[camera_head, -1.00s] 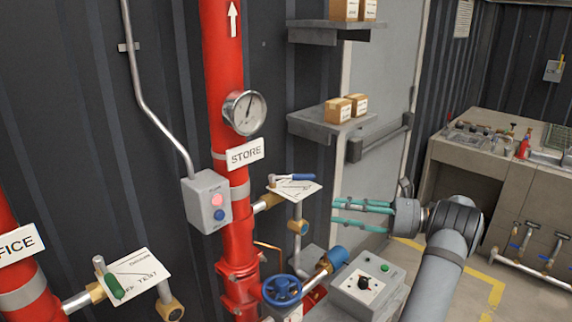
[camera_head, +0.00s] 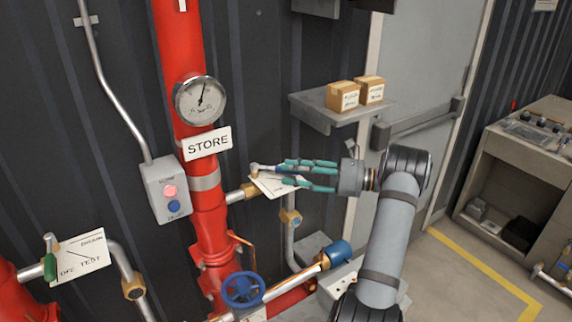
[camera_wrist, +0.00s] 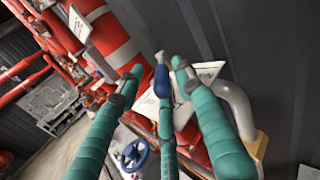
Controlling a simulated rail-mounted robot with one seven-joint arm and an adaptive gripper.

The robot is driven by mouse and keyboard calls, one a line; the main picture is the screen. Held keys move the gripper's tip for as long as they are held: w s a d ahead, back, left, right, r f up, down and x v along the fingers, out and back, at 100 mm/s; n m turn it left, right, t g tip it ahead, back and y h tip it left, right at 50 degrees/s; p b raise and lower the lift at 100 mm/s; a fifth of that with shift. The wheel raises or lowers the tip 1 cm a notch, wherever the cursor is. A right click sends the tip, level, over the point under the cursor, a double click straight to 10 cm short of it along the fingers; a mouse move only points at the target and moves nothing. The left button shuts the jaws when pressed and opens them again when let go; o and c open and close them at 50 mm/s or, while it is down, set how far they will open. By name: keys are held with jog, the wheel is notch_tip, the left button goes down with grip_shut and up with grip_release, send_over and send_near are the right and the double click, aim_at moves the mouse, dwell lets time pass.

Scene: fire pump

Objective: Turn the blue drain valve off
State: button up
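The blue drain valve lever (camera_head: 277,168) sits on a short side pipe of the red STORE riser, in front of a white placard (camera_head: 268,184). The lever lies about level, its blue handle pointing right towards my gripper. My gripper (camera_head: 290,175) has teal fingers, spread apart, coming in from the right at the handle's end. In the wrist view the blue handle (camera_wrist: 162,82) shows between the outer fingers, beyond the middle finger. I cannot tell whether any finger touches it. The placard's text is partly hidden by the fingers.
A blue handwheel (camera_head: 242,288) and a blue pipe cap (camera_head: 338,252) are below. A gauge (camera_head: 200,100), a STORE sign (camera_head: 207,143) and a button box (camera_head: 168,190) are near the riser. A green-handled valve (camera_head: 50,258) is at lower left. A shelf with boxes (camera_head: 343,96) hangs above.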

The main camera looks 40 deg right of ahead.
jog(key=shift+x, duration=0.95)
jog(key=shift+d, duration=0.1)
jog(key=shift+c, duration=1.3)
grip_shut()
